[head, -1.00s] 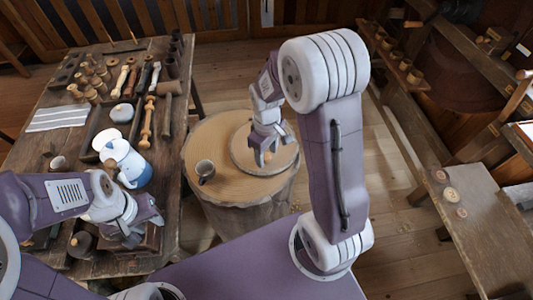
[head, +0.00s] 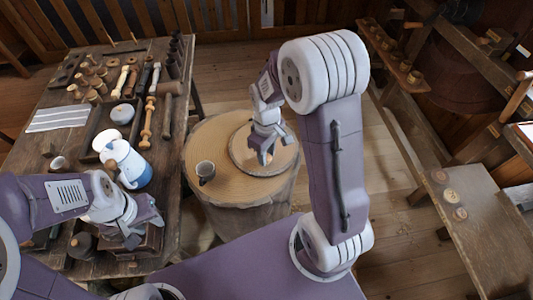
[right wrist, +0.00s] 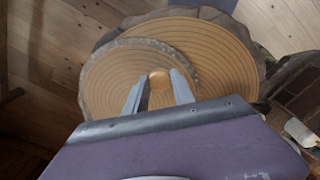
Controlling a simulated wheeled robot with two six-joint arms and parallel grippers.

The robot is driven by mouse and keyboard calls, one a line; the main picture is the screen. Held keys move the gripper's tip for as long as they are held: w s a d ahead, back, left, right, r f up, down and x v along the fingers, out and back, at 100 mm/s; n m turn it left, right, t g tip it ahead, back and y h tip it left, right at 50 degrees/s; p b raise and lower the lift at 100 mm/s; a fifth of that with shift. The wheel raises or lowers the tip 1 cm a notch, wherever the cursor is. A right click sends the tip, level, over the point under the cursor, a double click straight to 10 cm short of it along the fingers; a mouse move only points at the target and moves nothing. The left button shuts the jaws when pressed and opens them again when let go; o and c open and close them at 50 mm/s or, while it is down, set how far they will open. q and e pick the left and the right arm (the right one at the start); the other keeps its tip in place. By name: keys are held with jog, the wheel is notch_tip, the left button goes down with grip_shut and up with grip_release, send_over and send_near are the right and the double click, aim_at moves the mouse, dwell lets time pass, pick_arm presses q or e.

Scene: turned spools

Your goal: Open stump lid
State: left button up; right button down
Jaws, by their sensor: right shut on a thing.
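The stump (head: 215,135) stands on the floor in the middle of the head view, with a pale ringed top. Its round bark-edged lid (head: 240,150) is at the right part of the top. The lid (right wrist: 110,85) also shows in the right wrist view, reaching past the stump's top (right wrist: 225,60) on the left. I cannot tell whether it is raised. My right gripper (head: 264,157) is shut on the lid's small wooden knob (right wrist: 160,76), which sits between its fingers. My left gripper (head: 146,228) is over the workbench, away from the stump, its fingers apart and empty.
The workbench (head: 65,145) at left holds turned spools, tools and a blue-and-white pot (head: 130,166). A low bench (head: 475,215) with small discs is at right. Floor shows behind the stump.

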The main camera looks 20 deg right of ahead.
dwell(0.8)
jog(key=w+d+r+g+y+p, duration=0.2)
jog(key=w+r+g+p, duration=0.4)
jog(key=r+p, duration=0.4)
jog(key=shift+w+r+g+p, duration=0.3)
jog(key=shift+w+g+p, duration=0.15)
jog(key=shift+p, duration=1.95)
jog(key=c, duration=1.1)
grip_release()
jog(key=shift+w, duration=0.1)
jog(key=shift+o, duration=0.2)
jog(key=shift+r, duration=0.15)
